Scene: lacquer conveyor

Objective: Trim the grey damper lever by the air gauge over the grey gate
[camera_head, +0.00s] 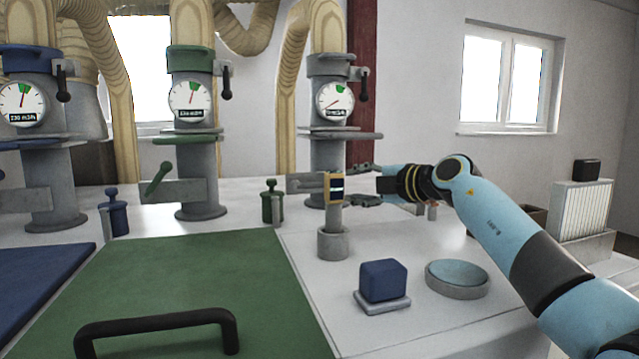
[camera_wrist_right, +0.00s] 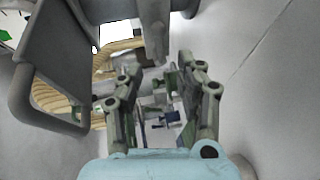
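The grey gate (camera_head: 305,183) is a plate at the foot of the grey column on the right. Above it is a round air gauge (camera_head: 335,99), its needle at lower left and its green sector at the top. Beside the gauge hangs a damper lever (camera_head: 364,86) with a black handle, pointing down. My right gripper (camera_head: 358,185) is well below the lever, fingers apart, pointing left close to an upright orange-edged device (camera_head: 335,188); I cannot tell if they touch. In the wrist view the right gripper (camera_wrist_right: 158,85) is open with nothing clearly held. My left gripper is out of view.
The orange-edged device stands above a grey cup (camera_head: 333,243). A blue block (camera_head: 383,280) on a pad and a round dish (camera_head: 456,278) are in front. Green (camera_head: 190,100) and blue (camera_head: 22,103) gauges stand left. A green lid (camera_head: 190,280) has a black handle.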

